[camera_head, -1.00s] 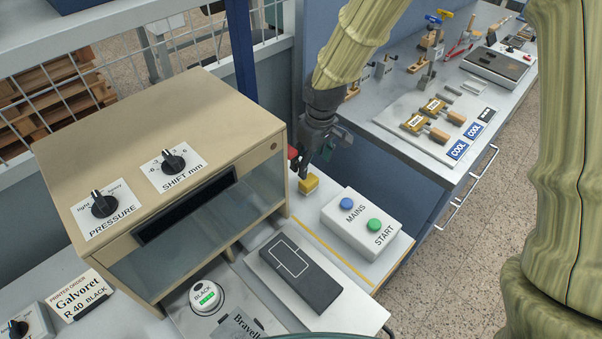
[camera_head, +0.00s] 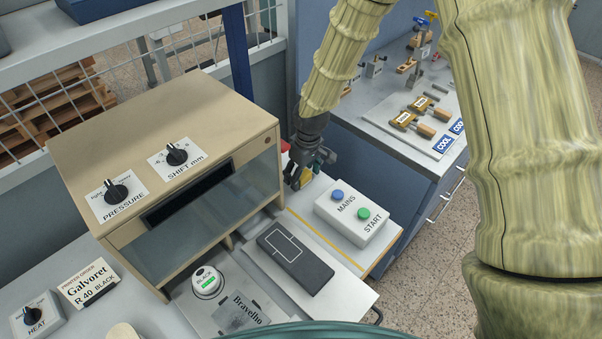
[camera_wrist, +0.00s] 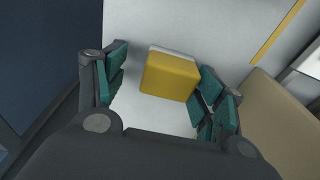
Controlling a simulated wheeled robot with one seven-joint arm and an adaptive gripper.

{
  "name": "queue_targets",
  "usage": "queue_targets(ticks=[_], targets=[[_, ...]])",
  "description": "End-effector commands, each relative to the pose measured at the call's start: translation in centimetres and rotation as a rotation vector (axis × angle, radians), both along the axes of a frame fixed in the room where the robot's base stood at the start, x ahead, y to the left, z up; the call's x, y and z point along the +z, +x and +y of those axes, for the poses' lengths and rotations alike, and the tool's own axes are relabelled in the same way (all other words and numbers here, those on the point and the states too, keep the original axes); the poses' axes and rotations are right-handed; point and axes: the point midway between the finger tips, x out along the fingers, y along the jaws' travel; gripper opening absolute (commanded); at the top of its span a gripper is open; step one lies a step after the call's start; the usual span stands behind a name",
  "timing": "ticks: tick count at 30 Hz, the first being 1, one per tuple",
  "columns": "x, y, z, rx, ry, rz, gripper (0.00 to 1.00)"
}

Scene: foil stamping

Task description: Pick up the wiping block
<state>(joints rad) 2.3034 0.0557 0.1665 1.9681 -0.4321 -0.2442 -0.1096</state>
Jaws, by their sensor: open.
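The wiping block, a yellow block with a white layer along one edge (camera_wrist: 170,76), lies on the pale bench top in the wrist view. My gripper (camera_wrist: 160,92) is open with its teal-padded fingers on either side of the block. The right finger is close to the block's edge; a wider gap shows on the left. I cannot tell whether the right finger touches it. In the head view my gripper (camera_head: 301,178) is low over the bench beside the beige machine, and mostly hides the block.
The beige press (camera_head: 170,150) stands close to the left of my gripper. The white MAINS/START box (camera_head: 350,222) is just to its right. A dark plate (camera_head: 295,262) lies in front. A second bench with wood-handled tools (camera_head: 410,122) is at the back right.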

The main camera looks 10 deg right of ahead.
Motion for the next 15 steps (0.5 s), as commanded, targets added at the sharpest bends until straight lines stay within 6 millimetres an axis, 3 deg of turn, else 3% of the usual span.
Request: queue_targets(ticks=[8,15], targets=[[-0.6,0.7,0.1,0.001,0.0,0.007,0.68],[-1.2,1.5,0.1,0.0,0.001,0.017,0.24]])
